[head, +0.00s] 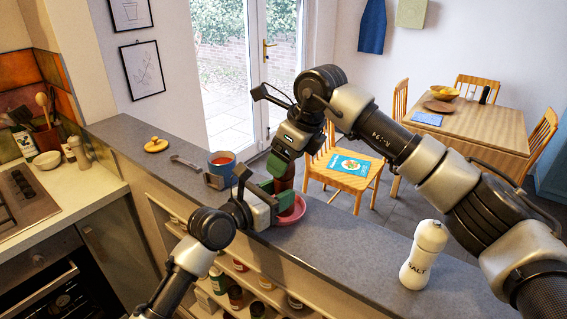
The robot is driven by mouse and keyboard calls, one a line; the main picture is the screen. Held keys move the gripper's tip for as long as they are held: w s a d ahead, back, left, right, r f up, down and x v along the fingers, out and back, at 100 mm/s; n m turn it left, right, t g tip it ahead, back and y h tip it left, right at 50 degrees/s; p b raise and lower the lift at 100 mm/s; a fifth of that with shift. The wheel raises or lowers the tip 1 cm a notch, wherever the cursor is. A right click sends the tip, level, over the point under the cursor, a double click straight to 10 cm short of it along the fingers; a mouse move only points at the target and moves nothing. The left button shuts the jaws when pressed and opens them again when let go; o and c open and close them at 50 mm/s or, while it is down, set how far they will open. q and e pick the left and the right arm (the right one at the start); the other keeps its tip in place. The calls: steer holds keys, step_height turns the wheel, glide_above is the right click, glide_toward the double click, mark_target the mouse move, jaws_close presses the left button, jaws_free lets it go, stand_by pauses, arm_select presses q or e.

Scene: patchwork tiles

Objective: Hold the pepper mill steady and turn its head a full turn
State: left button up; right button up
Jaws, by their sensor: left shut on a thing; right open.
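The pepper mill (285,183) is a dark brown mill standing on the grey counter, mostly hidden by my grippers. My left gripper (277,195) is shut on its body from the left, low down. My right gripper (284,165) is open and comes from above at the mill's head. The arm and gripper cover the head, so I cannot tell whether the fingers touch it.
A pink dish (291,213) sits right by the mill. A white salt mill (425,255) stands to the right. Shelves with jars (235,296) lie below the counter (345,240).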

steer(key=shift+x, duration=1.1)
steer(key=c, duration=0.9)
steer(key=shift+m, duration=0.3)
